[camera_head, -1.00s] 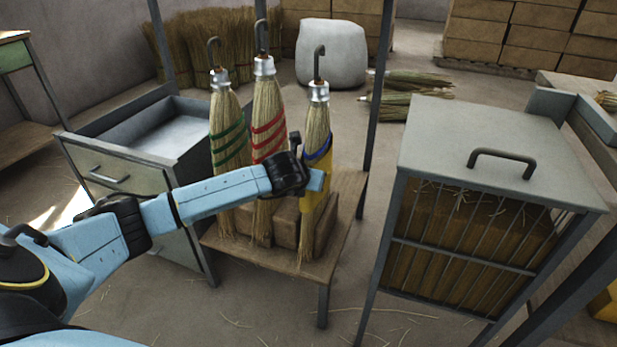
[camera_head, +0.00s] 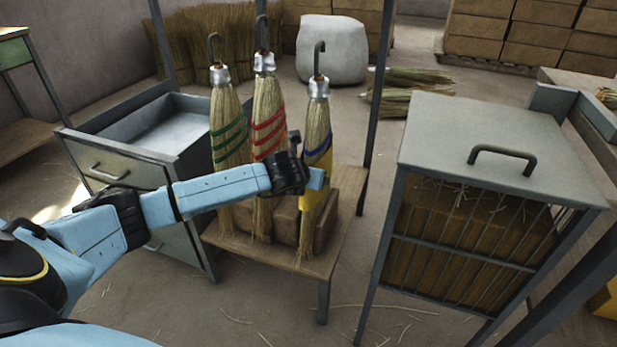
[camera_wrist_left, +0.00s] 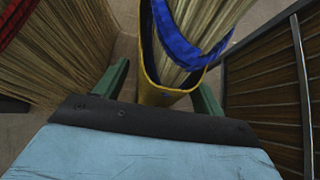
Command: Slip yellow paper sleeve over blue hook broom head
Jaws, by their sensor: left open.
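In the left wrist view the sleeve (camera_wrist_left: 163,97) shows an open rim around the straw, with the blue band (camera_wrist_left: 190,52) at the rim. My left gripper (camera_head: 314,181) is open at the sleeve. In the left wrist view its green fingers (camera_wrist_left: 162,90) stand on either side of the sleeve. My right gripper is not in view.
Below is a wooden stand (camera_head: 335,240) with brown blocks. A metal-topped cage (camera_head: 430,130) stands to the right, an open drawer cabinet (camera_head: 120,160) to the left.

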